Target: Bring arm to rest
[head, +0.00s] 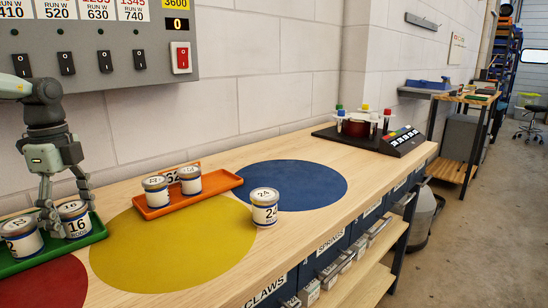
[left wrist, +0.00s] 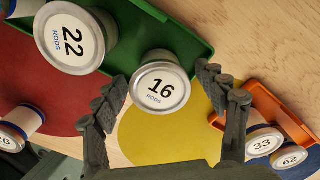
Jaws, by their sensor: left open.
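My left gripper (head: 66,203) points down over the green tray (head: 98,234) at the left of the bench in the head view. Its fingers are spread around the white drum marked 16 (head: 77,226). In the left wrist view the same drum (left wrist: 160,84) shows between the open fingertips, and I cannot tell whether they touch it. My right gripper is in neither view.
An orange tray (head: 217,187) holds drums (head: 190,180) near the wall. A drum marked 24 (head: 264,209) stands alone near the yellow disc (head: 150,250) and blue disc (head: 300,185). A switch panel (head: 105,60) hangs above. A black rack (head: 350,135) stands farther right.

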